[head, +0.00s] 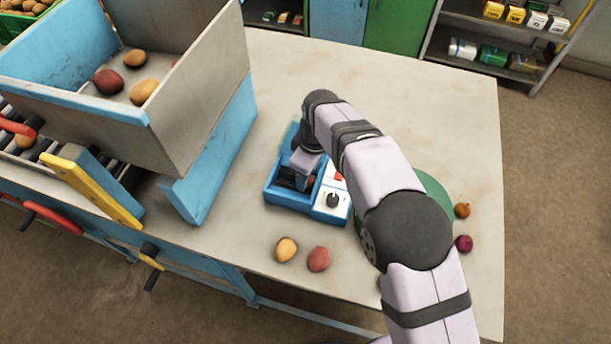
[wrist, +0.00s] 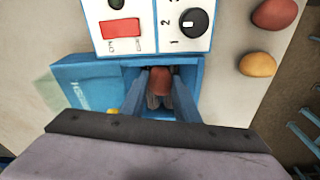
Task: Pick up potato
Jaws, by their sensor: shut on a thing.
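My gripper (wrist: 160,92) reaches down into a blue open-topped box (head: 271,191) on the table. In the wrist view its fingers are shut on a reddish potato (wrist: 160,76), and blue walls stand close around it. In the head view my gripper (head: 298,181) hides the held potato. A yellow potato (head: 286,249) and a red potato (head: 319,259) lie on the table in front of the box. They also show at the upper right of the wrist view, yellow (wrist: 257,64) and red (wrist: 273,14).
A control panel (head: 331,203) with a red switch and a black knob adjoins the box. A large hopper (head: 205,95) with several potatoes stands at left. A green round thing (head: 433,190) is partly behind my arm. Two small round vegetables (head: 462,210) lie near the right edge.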

